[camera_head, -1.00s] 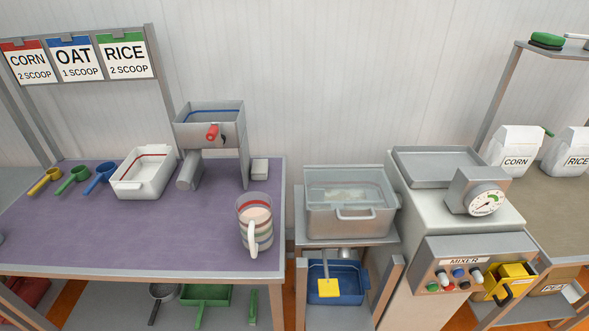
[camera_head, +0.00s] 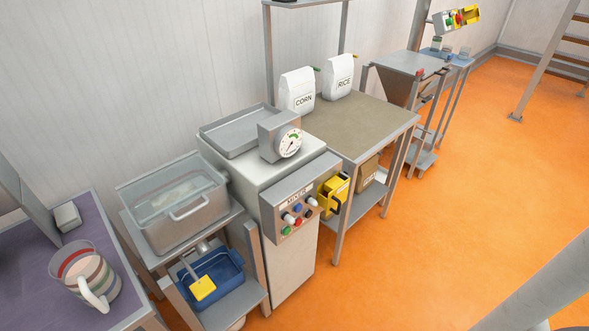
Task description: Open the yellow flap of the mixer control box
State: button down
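The mixer control box (camera_head: 290,206) is a grey panel labelled MIXER on the front of a pale cabinet, near the middle of the head view. It carries several coloured buttons and knobs. A yellow box-like part (camera_head: 334,194) with a black handle sticks out at its right side; it looks like the flap or its housing. I cannot tell from here whether it is open or shut. My gripper is not in view.
A gauge (camera_head: 289,143) and a tray (camera_head: 238,130) sit on the cabinet top. A table (camera_head: 365,124) with bags stands behind right. The orange floor (camera_head: 450,220) is open at right.

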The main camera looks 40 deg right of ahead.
aim_at(337, 187)
jog(key=i+j+z, duration=0.1)
jog(key=j+z, duration=0.25)
jog(key=i+j+z, duration=0.1)
jog(key=j+z, duration=0.2)
